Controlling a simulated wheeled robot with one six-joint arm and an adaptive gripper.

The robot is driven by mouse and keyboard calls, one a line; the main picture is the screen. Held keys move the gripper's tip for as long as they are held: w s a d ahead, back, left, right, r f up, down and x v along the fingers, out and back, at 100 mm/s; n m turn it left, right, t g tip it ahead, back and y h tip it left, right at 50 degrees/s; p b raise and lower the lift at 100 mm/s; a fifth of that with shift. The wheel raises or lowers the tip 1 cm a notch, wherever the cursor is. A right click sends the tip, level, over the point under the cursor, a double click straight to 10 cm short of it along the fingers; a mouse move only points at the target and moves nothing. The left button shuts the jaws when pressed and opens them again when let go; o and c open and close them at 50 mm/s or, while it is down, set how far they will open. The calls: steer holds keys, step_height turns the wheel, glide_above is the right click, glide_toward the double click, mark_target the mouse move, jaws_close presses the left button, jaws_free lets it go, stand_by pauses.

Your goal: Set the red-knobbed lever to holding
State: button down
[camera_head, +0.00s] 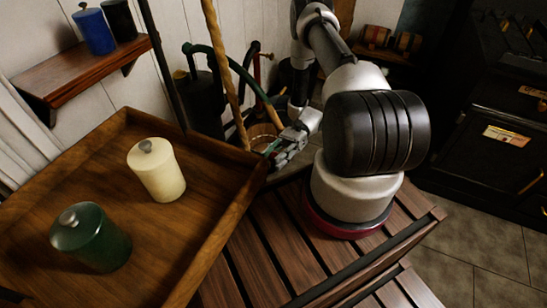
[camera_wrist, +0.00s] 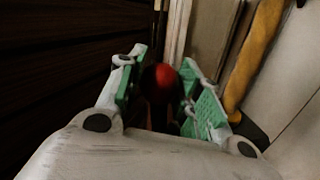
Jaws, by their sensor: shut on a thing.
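The red knob (camera_wrist: 164,79) of the lever shows in the wrist view, dark and shaded on its left side. It sits between the two green-padded fingers of my gripper (camera_wrist: 163,98), which is shut on it. In the head view my gripper (camera_head: 287,147) is low behind the tray's right corner, pointing down and left. The knob and the lever's shaft cannot be made out there. The lever's position markings are not visible in either view.
A wooden tray (camera_head: 222,210) holds a cream canister (camera_head: 158,172) and a green canister (camera_head: 92,240). A wooden pole (camera_head: 224,70) and a curved green pipe (camera_head: 235,66) stand close to my gripper. A black stove (camera_head: 490,140) is at right.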

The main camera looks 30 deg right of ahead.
steer(key=shift+w, duration=0.1)
steer(key=c, duration=0.9)
jaws_free()
steer(key=shift+c, duration=0.2)
steer(key=shift+d, duration=0.1)
steer(key=v, duration=1.2)
steer(key=shift+f, duration=0.15)
